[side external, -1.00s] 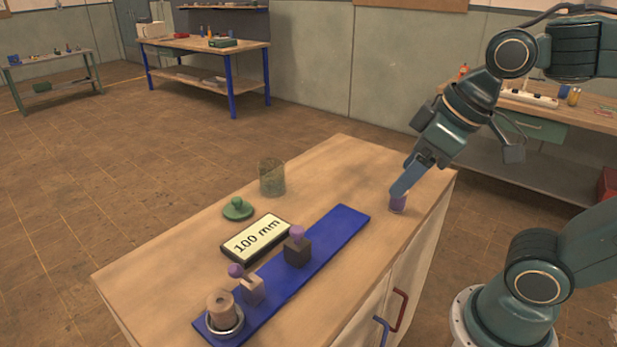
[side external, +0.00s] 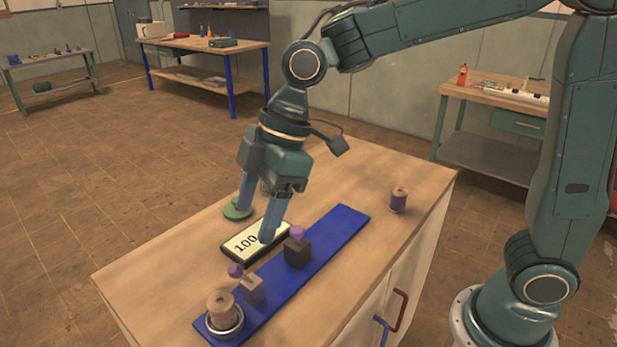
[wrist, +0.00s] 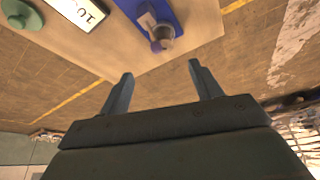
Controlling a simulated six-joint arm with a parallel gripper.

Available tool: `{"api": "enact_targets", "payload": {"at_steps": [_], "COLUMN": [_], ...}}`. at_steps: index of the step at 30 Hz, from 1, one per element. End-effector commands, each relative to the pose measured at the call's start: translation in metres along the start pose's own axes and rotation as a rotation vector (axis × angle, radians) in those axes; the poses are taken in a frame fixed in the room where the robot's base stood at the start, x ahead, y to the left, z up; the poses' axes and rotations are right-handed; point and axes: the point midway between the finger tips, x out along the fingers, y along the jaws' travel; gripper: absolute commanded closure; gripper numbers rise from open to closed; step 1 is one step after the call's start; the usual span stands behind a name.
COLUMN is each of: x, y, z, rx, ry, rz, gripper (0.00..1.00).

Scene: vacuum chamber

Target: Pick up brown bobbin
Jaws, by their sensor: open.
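The dish end of the blue strip (wrist: 178,12) lies beyond the fingertips; the bobbin is small and hard to make out there.
Two blocks with purple knobs, one light (side external: 250,289) and one dark (side external: 297,250), stand on the strip near the bobbin. A "100 mm" plate (side external: 243,243), green knobbed lid (side external: 235,211) and purple-wound bobbin (side external: 398,201) are on the table. The right side is mostly clear.

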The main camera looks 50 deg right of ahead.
Motion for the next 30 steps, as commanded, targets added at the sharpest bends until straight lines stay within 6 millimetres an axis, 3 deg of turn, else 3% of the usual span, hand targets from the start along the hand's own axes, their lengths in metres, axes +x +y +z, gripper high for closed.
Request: {"api": "enact_targets", "payload": {"at_steps": [6, 17, 30], "x": [0.017, 0.025, 0.085], "y": [0.0, -0.001, -0.003], "z": [-0.015, -0.016, -0.016], "rx": [-0.076, -0.082, -0.081], "ry": [0.007, 0.006, 0.005], "rz": [-0.039, -0.043, -0.044], "gripper": [0.36, 0.36, 0.36]}}
